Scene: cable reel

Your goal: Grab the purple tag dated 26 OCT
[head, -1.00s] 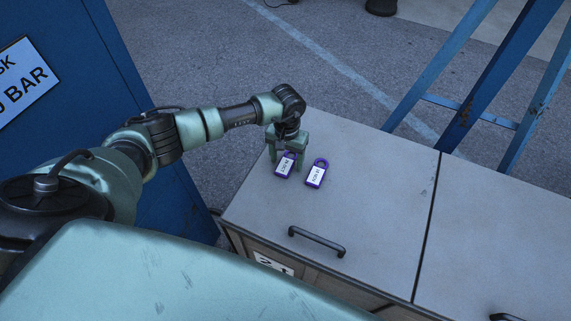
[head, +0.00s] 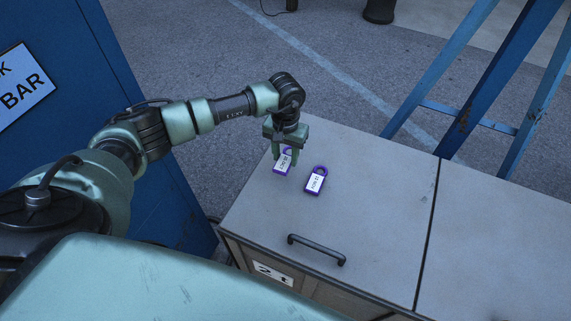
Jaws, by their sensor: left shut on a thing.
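Two purple tags with white labels are at the left part of the grey cabinet top (head: 370,215). My left gripper (head: 285,158) points down and is shut on the left tag (head: 283,163), and its fingers partly cover it. The label on this tag is small and turned; it looks like 26 OCT, but I cannot read it surely. The other purple tag (head: 316,181) lies flat on the top just to the right, apart from the gripper. Its label is also too small to read surely. My right gripper is not in view.
A dark handle (head: 316,249) stands up near the front edge of the cabinet top. A blue panel with a sign (head: 25,85) is at the left. Blue slanted posts (head: 490,85) rise behind the cabinet. The right part of the top is clear.

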